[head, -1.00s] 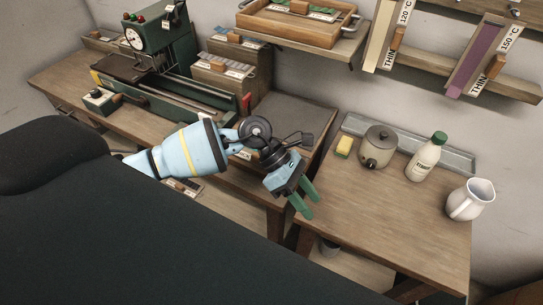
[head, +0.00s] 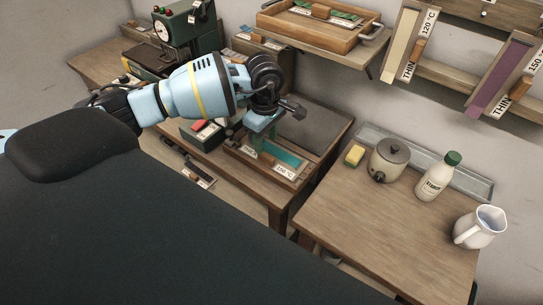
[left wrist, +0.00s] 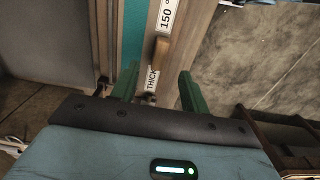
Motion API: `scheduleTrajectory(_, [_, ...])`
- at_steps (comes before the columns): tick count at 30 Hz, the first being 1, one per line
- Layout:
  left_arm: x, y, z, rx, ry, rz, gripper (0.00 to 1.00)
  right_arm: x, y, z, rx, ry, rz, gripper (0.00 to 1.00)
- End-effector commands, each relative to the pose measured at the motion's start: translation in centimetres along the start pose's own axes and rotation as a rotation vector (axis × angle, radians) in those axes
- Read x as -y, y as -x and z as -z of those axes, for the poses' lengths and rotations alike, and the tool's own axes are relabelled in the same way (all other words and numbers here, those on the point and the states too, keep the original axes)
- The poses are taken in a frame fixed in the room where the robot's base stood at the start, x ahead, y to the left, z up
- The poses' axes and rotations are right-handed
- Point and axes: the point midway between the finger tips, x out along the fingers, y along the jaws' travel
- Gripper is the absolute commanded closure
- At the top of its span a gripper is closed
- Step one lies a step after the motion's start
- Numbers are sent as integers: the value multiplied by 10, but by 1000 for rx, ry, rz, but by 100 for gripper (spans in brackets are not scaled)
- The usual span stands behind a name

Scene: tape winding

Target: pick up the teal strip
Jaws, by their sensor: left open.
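The teal strip (head: 288,156) lies in a wooden holder (head: 240,156) at the front of the workbench, below the dark flat plate. In the left wrist view the teal strip (left wrist: 133,32) runs along the holder beside a small wooden handle (left wrist: 161,50), with labels reading 150 ° and THICK. My left gripper (head: 262,143) points down over the left part of the holder and hides some of it. Its green fingers (left wrist: 158,86) are apart, with the handle and label seen in the gap between them; nothing is gripped. My right gripper is not in view.
A dark plate (head: 312,123) lies behind the holder. On the table to the right stand a yellow sponge (head: 354,155), a lidded pot (head: 389,160), a bottle (head: 438,178) and a white jug (head: 480,227). Wall racks hold a cream strip (head: 400,42) and a purple strip (head: 501,75).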

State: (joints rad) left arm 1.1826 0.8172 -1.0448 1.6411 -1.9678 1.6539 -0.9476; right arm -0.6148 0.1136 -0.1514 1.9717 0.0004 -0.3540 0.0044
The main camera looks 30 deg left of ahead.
Motion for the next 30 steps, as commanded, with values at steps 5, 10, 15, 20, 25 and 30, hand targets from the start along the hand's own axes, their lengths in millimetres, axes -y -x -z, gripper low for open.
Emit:
scheduleTrajectory(5, [0, -6, 0, 0, -1, -2, 55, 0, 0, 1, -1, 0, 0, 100])
scheduleTrajectory(10, [1, -21, -1, 1, 1, 1, 55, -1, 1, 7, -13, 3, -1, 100])
scheduleTrajectory(15, [0, -45, -1, 2, 1, 0, 55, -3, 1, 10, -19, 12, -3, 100])
scheduleTrajectory(20, [0, -57, -1, 2, 0, -2, 55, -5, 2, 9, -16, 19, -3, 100])
scheduleTrajectory(25, [0, -58, -1, 2, 0, -2, 55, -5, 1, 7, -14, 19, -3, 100])
scheduleTrajectory(30, [0, -58, -1, 2, 0, -1, 69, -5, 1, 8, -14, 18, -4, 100])
